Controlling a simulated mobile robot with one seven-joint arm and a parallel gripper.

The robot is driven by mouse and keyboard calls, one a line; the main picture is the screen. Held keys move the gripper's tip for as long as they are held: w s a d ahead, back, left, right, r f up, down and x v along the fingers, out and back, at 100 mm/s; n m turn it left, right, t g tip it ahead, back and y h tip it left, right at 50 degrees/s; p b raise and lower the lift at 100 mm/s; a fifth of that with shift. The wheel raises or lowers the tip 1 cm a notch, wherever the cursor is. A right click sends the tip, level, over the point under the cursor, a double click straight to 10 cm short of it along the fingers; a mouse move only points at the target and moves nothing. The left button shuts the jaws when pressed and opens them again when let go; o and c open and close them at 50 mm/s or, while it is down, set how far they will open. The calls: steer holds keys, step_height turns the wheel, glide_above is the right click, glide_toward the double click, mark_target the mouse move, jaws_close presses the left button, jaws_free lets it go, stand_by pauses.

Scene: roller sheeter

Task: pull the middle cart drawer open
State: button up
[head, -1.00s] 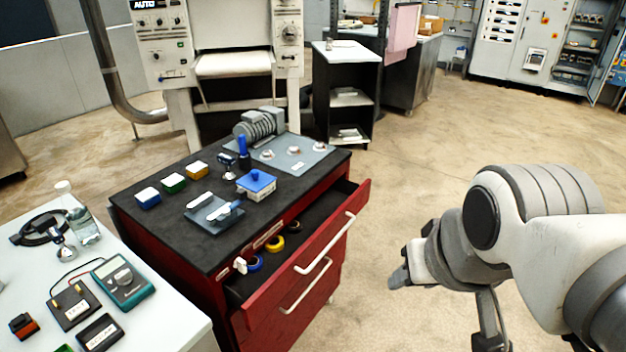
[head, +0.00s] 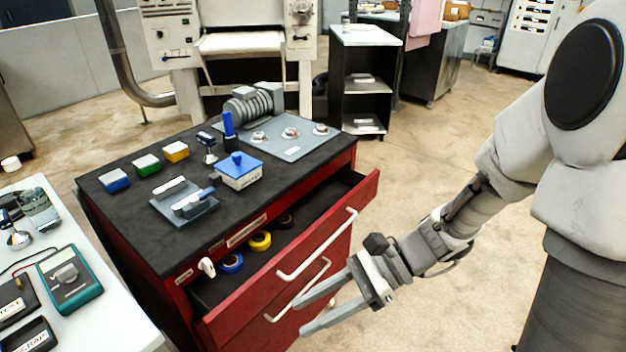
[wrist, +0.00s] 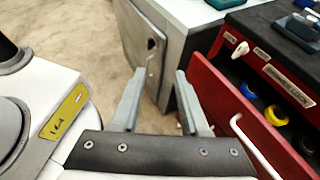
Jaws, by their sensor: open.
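The red cart (head: 130,240) stands at centre left in the head view. Its top drawer (head: 325,235) is pulled out, with its white bar handle in front. Below it, the middle drawer (head: 340,258) looks shut; its white handle (head: 314,278) is partly behind my gripper. My gripper (head: 300,317) is open and empty, low in front of the cart, its fingers pointing left. I cannot tell how far its tips are from the middle handle. In the wrist view, my gripper (wrist: 157,97) shows both fingers apart with nothing between them; the open top drawer (wrist: 235,125) is right of them.
The open top drawer, holding tape rolls (head: 260,240), juts out above the middle handle. A white workbench (head: 120,325) with a meter (head: 70,280) stands at the left. The floor (head: 420,180) right of the cart is clear.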

steer(key=w+f+m+t+y+b, duration=0.65)
steer(key=w+f+m+t, duration=0.35)
steer(key=m, duration=0.6)
steer(key=w+d+f+m+t+h+b, duration=0.1)
steer(key=w+d+f+m+t+h, duration=0.1)
steer(key=f+m+t+h, duration=0.3)
steer(key=w+d+f+m+t+h+b, duration=0.1)
steer(key=w+d+f+m+t+b, duration=0.1)
steer(key=f+m, duration=0.5)
steer(key=w+d+f+m+t+h+b, duration=0.1)
steer(key=w+d+f+m+t+h, duration=0.2)
steer(key=f+m, duration=0.35)
steer(key=w+a+r+b, duration=0.1)
steer(key=w+a+b, duration=0.1)
steer(key=w+a, duration=0.2)
steer(key=w+a+r+t+b, duration=0.1)
steer(key=w+a, duration=0.3)
steer(key=w, duration=0.5)
steer(key=shift+w+a+r+b, duration=0.25)
steer(key=shift+r+b, duration=0.15)
steer(key=shift+r, duration=0.1)
jaws_close()
